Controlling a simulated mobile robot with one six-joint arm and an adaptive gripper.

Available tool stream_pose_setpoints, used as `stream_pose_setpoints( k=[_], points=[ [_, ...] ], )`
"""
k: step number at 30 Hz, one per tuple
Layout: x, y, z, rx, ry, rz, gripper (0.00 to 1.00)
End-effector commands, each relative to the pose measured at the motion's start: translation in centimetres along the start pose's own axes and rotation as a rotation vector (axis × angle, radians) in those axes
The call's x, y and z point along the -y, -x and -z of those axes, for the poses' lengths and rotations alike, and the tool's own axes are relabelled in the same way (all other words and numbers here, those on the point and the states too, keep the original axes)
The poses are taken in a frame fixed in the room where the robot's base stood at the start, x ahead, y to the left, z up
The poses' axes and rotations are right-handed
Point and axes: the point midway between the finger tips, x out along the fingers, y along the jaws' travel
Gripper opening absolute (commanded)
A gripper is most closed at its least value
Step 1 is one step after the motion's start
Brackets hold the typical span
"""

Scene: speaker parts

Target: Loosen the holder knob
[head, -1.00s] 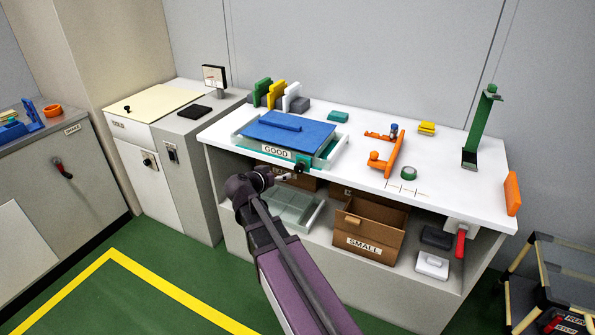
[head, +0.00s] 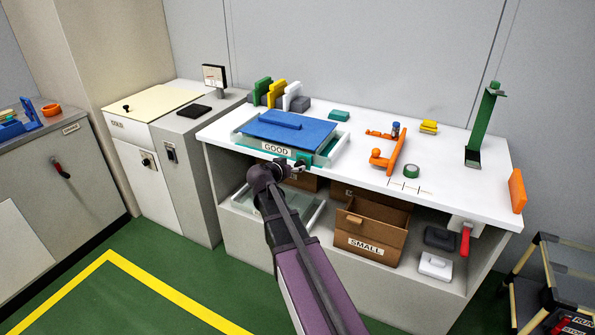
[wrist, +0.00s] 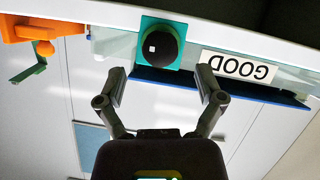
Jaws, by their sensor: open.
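A round black knob (wrist: 161,46) with a small white square mark sits on a teal block at the tray's front edge, beside the GOOD label (wrist: 240,66). In the head view the teal block (head: 305,157) shows at the tray's front right corner, and my gripper partly covers the knob. My gripper (wrist: 159,77) is open and empty. Its two fingers point at the knob, one to either side in the wrist view, and look apart from it. In the head view my gripper (head: 292,167) is just in front of the bench edge.
An orange fixture (head: 388,160), a green tape roll (head: 411,171) and a green stand (head: 483,125) are farther right on the white bench (head: 440,190). An open SMALL box (head: 373,246) sits on the shelf below.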

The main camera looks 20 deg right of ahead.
Motion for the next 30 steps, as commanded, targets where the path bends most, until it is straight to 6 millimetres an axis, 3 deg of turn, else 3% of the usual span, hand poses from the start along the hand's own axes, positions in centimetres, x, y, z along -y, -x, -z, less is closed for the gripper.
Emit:
stream_pose_setpoints(
  k=[3, 9, 23, 30],
  points=[
    [0.1, -2.0, -0.1, 0.001, -0.001, -0.002, 0.87],
    [0.1, -3.8, -0.1, 0.001, -0.001, 0.0, 0.87],
    [-0.1, -4.4, 0.0, 0.001, -0.001, -0.001, 0.87],
    [-0.1, -4.4, 0.0, 0.001, -0.001, -0.001, 0.19]
  ],
)
